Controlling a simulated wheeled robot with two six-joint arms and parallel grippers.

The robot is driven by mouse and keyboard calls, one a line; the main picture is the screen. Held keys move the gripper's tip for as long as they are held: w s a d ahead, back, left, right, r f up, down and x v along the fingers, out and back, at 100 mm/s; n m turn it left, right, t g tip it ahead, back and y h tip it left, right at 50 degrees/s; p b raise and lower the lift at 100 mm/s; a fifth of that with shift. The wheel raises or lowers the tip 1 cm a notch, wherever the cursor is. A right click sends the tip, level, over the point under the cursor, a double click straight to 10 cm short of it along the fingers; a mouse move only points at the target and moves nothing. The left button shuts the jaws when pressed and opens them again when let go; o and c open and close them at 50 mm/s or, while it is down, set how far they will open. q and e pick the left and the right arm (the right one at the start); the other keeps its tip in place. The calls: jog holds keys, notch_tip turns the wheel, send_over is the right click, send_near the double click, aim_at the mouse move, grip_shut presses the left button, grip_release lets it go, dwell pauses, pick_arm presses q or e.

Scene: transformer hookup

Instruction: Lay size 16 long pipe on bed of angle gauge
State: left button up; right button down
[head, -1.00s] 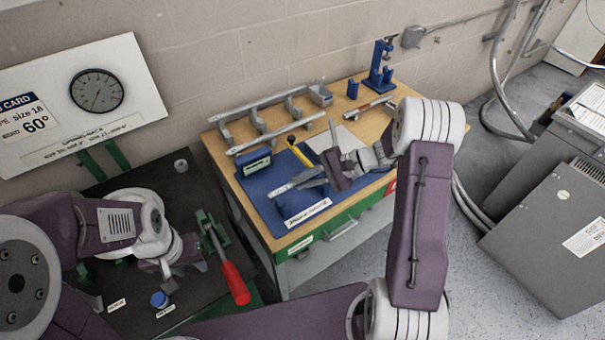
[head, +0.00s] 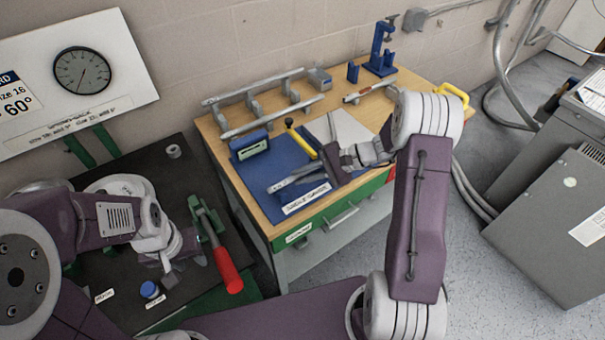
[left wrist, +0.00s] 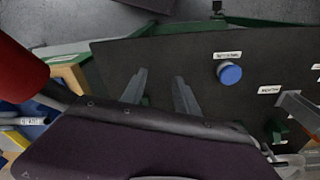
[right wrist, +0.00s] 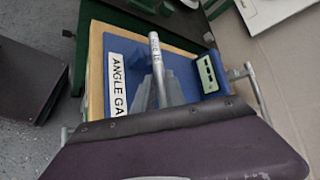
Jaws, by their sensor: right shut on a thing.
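The angle gauge is a blue bed (head: 262,172) with a small display block and a yellow-handled lever, on the wooden bench. Its label also shows in the right wrist view, beside the blue plate (right wrist: 135,50). My right gripper (head: 300,180) is over the blue bed. In the right wrist view, my right gripper (right wrist: 157,92) is shut on a slim silver pipe (right wrist: 155,52), which points away between the fingers. I cannot tell whether the pipe touches the bed. My left gripper (left wrist: 160,85) is open and empty over the dark table; it shows partly in the head view (head: 170,272).
A metal rack (head: 255,90) stands at the bench's back. A blue clamp stand (head: 381,55) is at the far right corner. A red-handled tool (head: 228,270) and a blue cap (head: 149,289) are on the dark table (head: 110,260). A gauge card (head: 82,70) stands behind.

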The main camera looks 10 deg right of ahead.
pick_arm(q)
jog(key=shift+f+b, duration=0.3)
jog(key=shift+f, duration=0.3)
pick_arm(e)
jog(key=shift+f, duration=0.65)
jog(key=c, duration=1.3)
grip_release()
pick_arm(q)
jog(key=shift+f, duration=0.15)
pick_arm(e)
jog(key=v, duration=0.9)
